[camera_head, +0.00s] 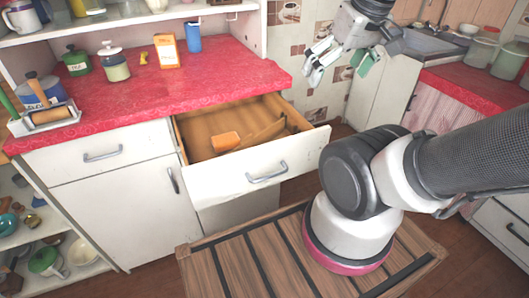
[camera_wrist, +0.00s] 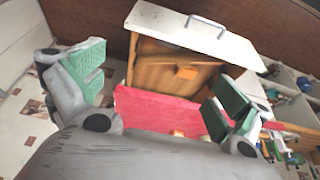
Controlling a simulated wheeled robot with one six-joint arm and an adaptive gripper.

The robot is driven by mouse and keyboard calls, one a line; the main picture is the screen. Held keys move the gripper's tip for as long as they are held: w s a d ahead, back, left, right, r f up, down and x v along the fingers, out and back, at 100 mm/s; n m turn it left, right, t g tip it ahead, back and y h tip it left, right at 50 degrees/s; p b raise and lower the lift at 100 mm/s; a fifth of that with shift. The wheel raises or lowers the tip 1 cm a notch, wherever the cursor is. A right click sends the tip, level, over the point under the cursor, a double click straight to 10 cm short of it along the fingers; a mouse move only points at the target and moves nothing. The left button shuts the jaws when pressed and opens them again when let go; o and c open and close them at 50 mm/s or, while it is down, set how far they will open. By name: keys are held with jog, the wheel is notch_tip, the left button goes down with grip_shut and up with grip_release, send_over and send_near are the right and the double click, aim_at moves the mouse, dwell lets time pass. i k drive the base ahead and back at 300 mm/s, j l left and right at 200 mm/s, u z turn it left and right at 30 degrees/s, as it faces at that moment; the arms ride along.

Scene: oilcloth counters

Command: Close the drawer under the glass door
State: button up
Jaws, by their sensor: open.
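A drawer (camera_head: 225,182) with a white front and a wooden inside stands pulled out from under the right end of the red counter. Its grey handle (camera_head: 267,173) is on the front. An orange block (camera_head: 226,142) and a flat wooden item lie inside. The open drawer (camera_wrist: 185,28) also shows at the top of the wrist view. No glass door can be made out. My gripper (camera_head: 338,66) is open and empty, to the right of the counter and above and apart from the drawer. Its green-padded fingers (camera_wrist: 168,88) spread across the wrist view.
The drawer beside it (camera_head: 95,152) on the left is shut, above a closed cabinet door (camera_head: 125,205). Jars, an orange box (camera_head: 166,50) and a blue cup (camera_head: 194,37) stand on the red counter (camera_head: 215,85). A slatted wooden platform (camera_head: 235,265) is below. A sink counter stands right.

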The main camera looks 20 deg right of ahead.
aim_at(210, 177)
jog(key=i+j+z, duration=0.1)
jog(key=j+z, duration=0.3)
jog(key=j, duration=0.35)
jog(key=j+z, duration=0.45)
jog(key=j, duration=0.3)
jog(key=k+j+z, duration=0.1)
jog(key=j+z, duration=0.3)
jog(key=j, duration=0.35)
